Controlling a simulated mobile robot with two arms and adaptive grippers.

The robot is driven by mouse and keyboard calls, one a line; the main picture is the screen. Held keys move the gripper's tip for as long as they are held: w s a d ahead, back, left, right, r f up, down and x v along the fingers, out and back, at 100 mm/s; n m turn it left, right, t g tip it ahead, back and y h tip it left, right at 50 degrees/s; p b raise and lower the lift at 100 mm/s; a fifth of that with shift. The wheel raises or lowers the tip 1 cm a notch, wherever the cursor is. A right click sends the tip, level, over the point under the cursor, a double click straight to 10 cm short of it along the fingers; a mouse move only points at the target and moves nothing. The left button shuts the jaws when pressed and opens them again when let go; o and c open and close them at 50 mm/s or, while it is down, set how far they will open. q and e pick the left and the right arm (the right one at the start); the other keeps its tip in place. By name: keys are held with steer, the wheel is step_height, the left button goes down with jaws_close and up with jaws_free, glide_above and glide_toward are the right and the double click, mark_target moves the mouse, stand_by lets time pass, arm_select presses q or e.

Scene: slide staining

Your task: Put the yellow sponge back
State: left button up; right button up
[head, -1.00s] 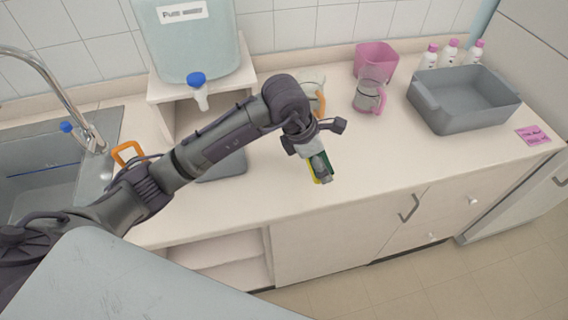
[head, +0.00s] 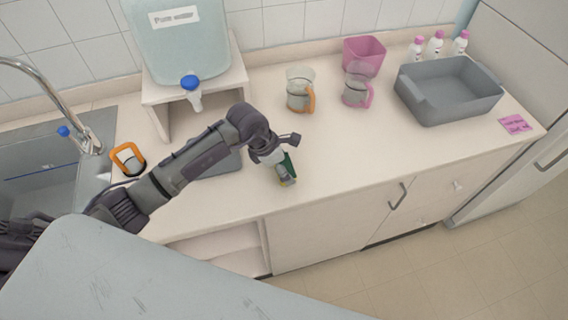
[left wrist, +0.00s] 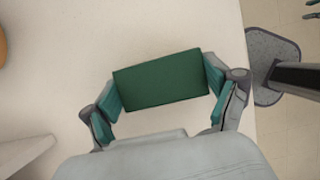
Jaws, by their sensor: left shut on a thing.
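The sponge shows its green scouring face in the left wrist view (left wrist: 160,80), and a green edge of it shows in the head view (head: 291,161). My left gripper (head: 286,178) is shut on it, with one finger at each short end. It holds the sponge over the pale counter (head: 330,165), close to the front edge. The sponge's yellow side is mostly hidden, and I cannot tell its height above the counter. My right gripper is not in view.
Behind my left arm are a water tank (head: 185,45) on a stand (head: 151,92) and a dark grey flat piece (head: 230,161). An orange-handled mug (head: 299,92), a pink-handled mug (head: 355,90), a pink bin (head: 364,58) and a grey basin (head: 455,105) stand farther back. A sink (head: 50,180) is at left.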

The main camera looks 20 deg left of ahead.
arm_select(q)
steer(key=shift+f, duration=0.15)
steer(key=o, duration=0.9)
steer(key=b+v, duration=0.2)
steer(key=v, duration=1)
steer(key=shift+r+b, duration=0.25)
steer(key=shift+b, duration=0.1)
steer(key=shift+d, duration=0.15)
